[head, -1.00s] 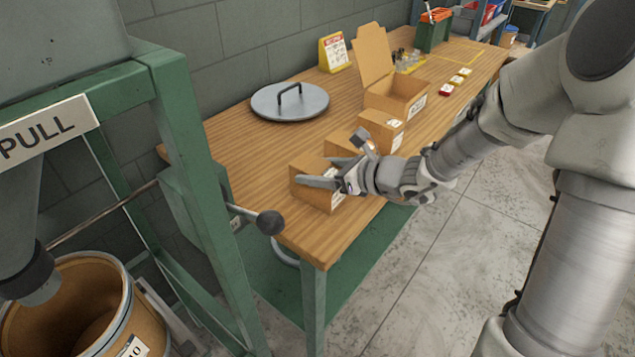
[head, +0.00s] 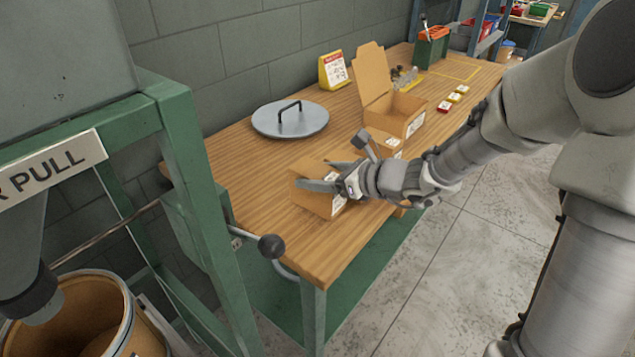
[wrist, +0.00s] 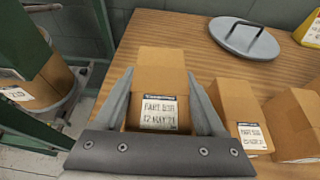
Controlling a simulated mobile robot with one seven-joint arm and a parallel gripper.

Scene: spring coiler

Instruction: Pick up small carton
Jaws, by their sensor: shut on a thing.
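My gripper (head: 317,175) is shut on a small brown carton (head: 312,197) near the front left end of the wooden table. In the wrist view the carton (wrist: 160,68) sits between the two fingers, one on each side, with its printed white label facing the camera. The carton looks upright. Its lower end is hidden by my gripper, and I cannot tell clearly whether it is off the table top. A second carton (wrist: 240,112) and a third carton (wrist: 296,125) stand to the right in the wrist view, apart from my fingers.
A round grey lid (head: 290,118) lies behind on the table (head: 240,165). An open carton (head: 395,108), a yellow sign (head: 333,70) and a green box (head: 432,48) stand farther back. A green frame with a ball-ended lever (head: 271,246) is close on the left.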

